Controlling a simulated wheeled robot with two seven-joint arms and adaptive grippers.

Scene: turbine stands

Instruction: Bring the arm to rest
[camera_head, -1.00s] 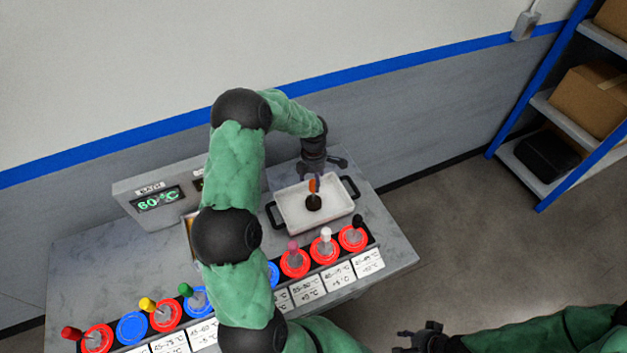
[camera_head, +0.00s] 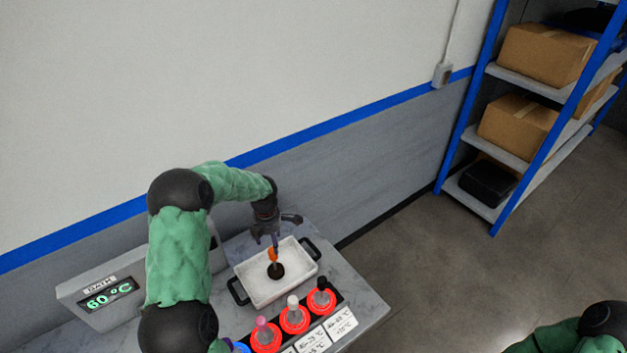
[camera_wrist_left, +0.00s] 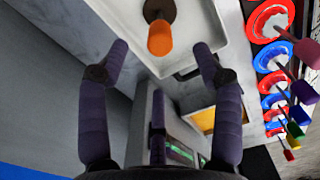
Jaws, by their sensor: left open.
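My left gripper (camera_head: 277,236) is at the far side of a white tray (camera_head: 291,285) with black handles.
A bath unit reading 60 °C (camera_head: 108,294) stands at the left of the table. A rack of red and blue round stands (camera_head: 294,321) with coloured-capped pieces and labels runs along the front. Shelves with boxes (camera_head: 549,53) stand at the right. Floor between is clear.

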